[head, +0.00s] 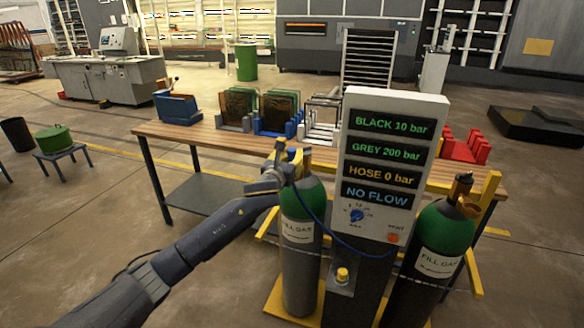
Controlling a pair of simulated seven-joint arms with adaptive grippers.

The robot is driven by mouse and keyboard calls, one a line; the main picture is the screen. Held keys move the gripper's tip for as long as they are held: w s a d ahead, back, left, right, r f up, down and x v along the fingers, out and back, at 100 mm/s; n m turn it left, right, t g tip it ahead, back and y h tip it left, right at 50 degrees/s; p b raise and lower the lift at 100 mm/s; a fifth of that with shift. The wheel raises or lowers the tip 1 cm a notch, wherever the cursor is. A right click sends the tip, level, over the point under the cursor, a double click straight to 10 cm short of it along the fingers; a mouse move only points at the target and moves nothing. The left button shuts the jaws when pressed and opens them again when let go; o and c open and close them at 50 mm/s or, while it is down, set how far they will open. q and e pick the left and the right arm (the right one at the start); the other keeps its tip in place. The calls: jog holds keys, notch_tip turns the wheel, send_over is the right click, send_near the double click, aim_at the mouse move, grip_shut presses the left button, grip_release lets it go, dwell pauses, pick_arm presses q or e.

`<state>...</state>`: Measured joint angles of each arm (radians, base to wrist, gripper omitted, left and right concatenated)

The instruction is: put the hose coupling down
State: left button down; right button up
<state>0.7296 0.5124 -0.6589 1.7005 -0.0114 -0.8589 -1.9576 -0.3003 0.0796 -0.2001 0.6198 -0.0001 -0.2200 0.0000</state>
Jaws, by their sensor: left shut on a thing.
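My left gripper (283,165) is at the top of the left gas cylinder (298,250), beside its valve. It is shut on the hose coupling, which is mostly hidden by the fingers. A thin blue hose (323,226) hangs from the gripper and loops down to the control panel (391,150). I cannot tell whether the coupling touches the valve. The panel reads BLACK 10 bar, GREY 200 bar, HOSE 0 bar and NO FLOW. A small yellow-topped fitting (342,274) sits on a ledge low on the panel's post. My right gripper is not in view.
The right gas cylinder (434,250), green-topped with a dark body, stands right of the panel. A yellow frame (478,272) surrounds the cylinders. Behind is a wooden table (205,146) with several coloured racks.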

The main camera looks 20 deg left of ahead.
pick_arm(q)
jog(key=shift+f, duration=2.15)
jog(key=shift+f, duration=0.2)
jog(key=c, duration=1.1)
grip_release()
jog(key=shift+c, duration=0.2)
jog(key=shift+r, duration=0.15)
